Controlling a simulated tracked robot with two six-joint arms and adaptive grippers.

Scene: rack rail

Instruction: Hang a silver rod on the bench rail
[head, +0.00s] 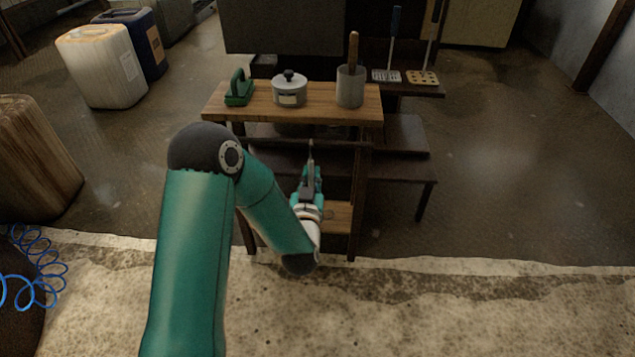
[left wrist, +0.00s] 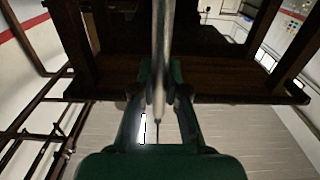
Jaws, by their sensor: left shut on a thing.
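My left gripper (head: 311,168) is in front of the wooden bench (head: 265,88), below the level of its top. It is shut on a thin silver rod (head: 310,150), whose end shows above the fingers near the dark bench rail (head: 343,144). In the left wrist view the rod (left wrist: 162,45) runs up the middle between the fingers of my left gripper (left wrist: 158,97). I cannot tell whether the rod touches the rail. My right gripper is not in view.
On the bench top stand a green-handled tool (head: 239,90), a lidded pot (head: 289,90) and a grey cup with a wooden handle (head: 350,86). Two spatulas (head: 388,74) (head: 424,77) stand behind at right. White and dark canisters (head: 101,68) (head: 140,42) are at far left.

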